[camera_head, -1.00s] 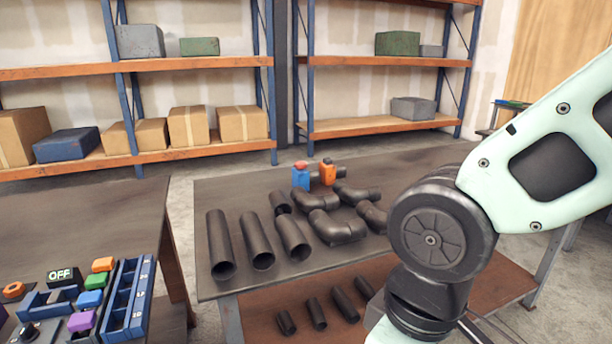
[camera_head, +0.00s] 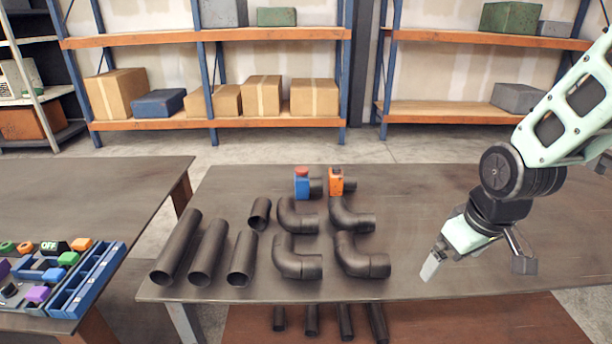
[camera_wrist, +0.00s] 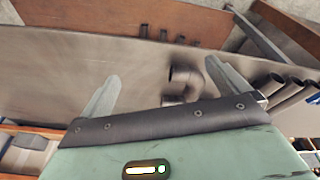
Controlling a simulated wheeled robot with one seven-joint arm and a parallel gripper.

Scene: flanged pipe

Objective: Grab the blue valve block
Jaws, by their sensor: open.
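The blue valve block (camera_head: 302,188), with a red top, stands upright on the dark worktable (camera_head: 410,200) near its back, left of an orange valve block (camera_head: 336,183). A dark pipe piece is close to its right side. My gripper (camera_head: 478,265) is open and empty above the right part of the table, to the right of and nearer than the blue block. In the wrist view the spread fingers (camera_wrist: 170,76) have nothing between them but the tabletop and an elbow pipe beyond. I cannot make out the blue block in that view.
Straight pipes (camera_head: 208,252) lie at the left. The table's right part is bare. A left table holds a blue tray (camera_head: 88,285) and small coloured blocks. Shelves with boxes (camera_head: 262,95) stand behind.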

